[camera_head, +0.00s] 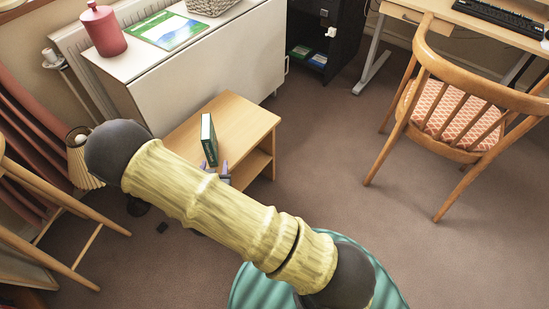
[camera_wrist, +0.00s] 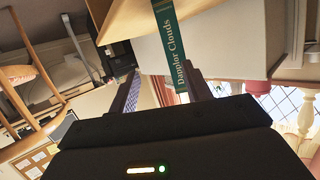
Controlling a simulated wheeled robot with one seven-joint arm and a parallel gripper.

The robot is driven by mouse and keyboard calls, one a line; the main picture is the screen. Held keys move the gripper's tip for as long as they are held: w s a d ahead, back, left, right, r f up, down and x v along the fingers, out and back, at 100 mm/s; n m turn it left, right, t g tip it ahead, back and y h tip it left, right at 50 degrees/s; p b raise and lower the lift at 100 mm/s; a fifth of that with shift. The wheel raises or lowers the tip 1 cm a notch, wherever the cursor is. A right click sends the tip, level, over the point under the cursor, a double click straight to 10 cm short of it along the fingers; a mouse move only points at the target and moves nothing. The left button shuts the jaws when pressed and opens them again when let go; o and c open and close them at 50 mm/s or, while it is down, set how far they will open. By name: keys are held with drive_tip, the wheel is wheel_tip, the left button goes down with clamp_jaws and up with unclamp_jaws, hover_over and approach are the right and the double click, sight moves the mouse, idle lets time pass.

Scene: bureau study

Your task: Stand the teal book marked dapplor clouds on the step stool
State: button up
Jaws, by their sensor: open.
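The teal book (camera_head: 208,139) stands upright on the wooden step stool (camera_head: 244,119), near its front left part. In the wrist view its spine, lettered Dapplor Clouds (camera_wrist: 175,45), shows between my finger lines. My gripper (camera_head: 215,168) is open at the near, lower end of the book. In the wrist view, the open gripper (camera_wrist: 163,80) has a gap beside the spine, and neither finger is clearly touching it. I cannot tell how far the book reaches between the fingers. My arm hides part of the stool's near side.
A white cabinet (camera_head: 215,62) stands behind the stool, with a red canister (camera_head: 104,32) and a flat green-blue book (camera_head: 166,30) on top. A lamp (camera_head: 80,160) and a wooden chair are at left. Another chair (camera_head: 455,100) is at right. Carpet is clear between.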

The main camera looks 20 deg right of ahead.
drive_tip(key=s+d+r+n+g+y, duration=0.3)
drive_tip(key=s+d+r+n+g, duration=0.1)
drive_tip(key=s+d+r+g, duration=0.7)
drive_tip(key=s+d+r, duration=0.3)
drive_tip(key=d+r, duration=0.1)
drive_tip(key=r, duration=0.1)
drive_tip(key=shift+s+d+r+y, duration=0.2)
drive_tip(key=shift+s+r+y, duration=0.1)
drive_tip(key=shift+y, duration=0.1)
drive_tip(key=shift+c, duration=1.4)
drive_tip(key=shift+w+a, duration=0.1)
drive_tip(key=shift+w, duration=0.05)
